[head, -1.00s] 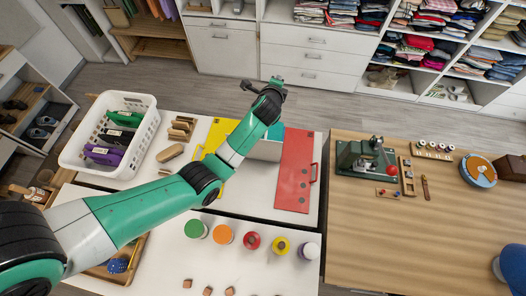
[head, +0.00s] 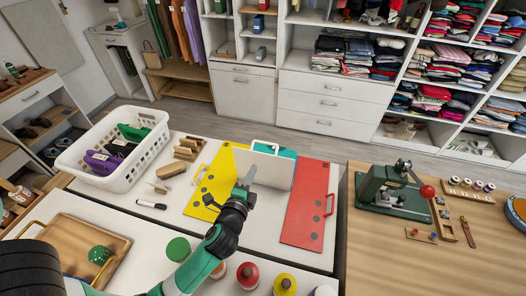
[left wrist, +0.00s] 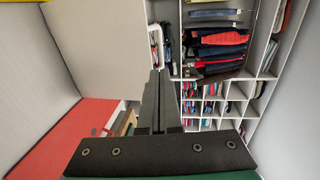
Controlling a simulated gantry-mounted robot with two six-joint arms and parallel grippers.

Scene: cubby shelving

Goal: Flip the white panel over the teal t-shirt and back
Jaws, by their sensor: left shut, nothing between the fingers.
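The white panel (head: 268,172) sits between the yellow panel (head: 206,192) and the red panel (head: 306,204) on the white table. It appears raised on edge, with its handle (head: 262,144) at the top. A strip of the teal t-shirt (head: 288,154) shows behind its upper edge; the rest is hidden. My left gripper (head: 247,176) is shut and empty, in front of the white panel's left part in the head view. Contact cannot be told. Its closed fingers (left wrist: 160,100) also show in the left wrist view. My right gripper is out of view.
A white basket (head: 118,165) with folded clothes stands at the table's left. Wooden blocks (head: 188,148), a brush and a marker (head: 151,204) lie nearby. Colored jars line the front. A green press (head: 396,192) stands on the wooden table at right.

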